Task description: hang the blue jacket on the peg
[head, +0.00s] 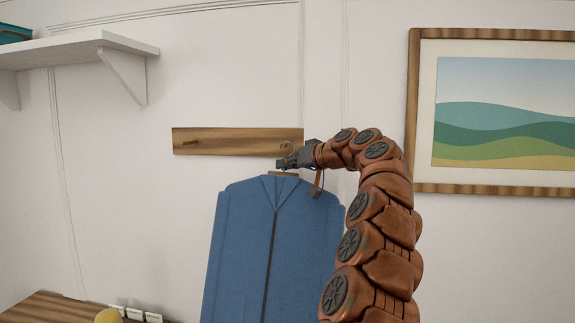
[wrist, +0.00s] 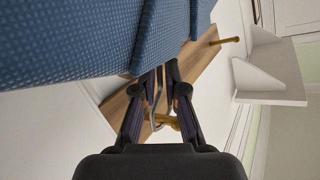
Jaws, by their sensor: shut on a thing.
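The blue jacket (head: 245,240) hangs upright on a hanger below my gripper (head: 284,163), just in front of the wall. My gripper is shut on the hanger's hook at the collar. In the wrist view the jacket (wrist: 75,40) fills the upper left, and the grey metal hook shows between the fingers of my gripper (wrist: 160,82). The wooden peg board (head: 228,149) is on the wall behind. One peg (head: 190,142) stands free at its left; the right peg (head: 287,146) is close behind my gripper. I cannot tell whether the hook touches it.
A white shelf (head: 85,48) with a bracket is at the upper left, and a framed landscape picture (head: 500,188) hangs at the right. A wooden surface (head: 45,308) with a yellow round thing (head: 108,316) and small white labels is at the lower left.

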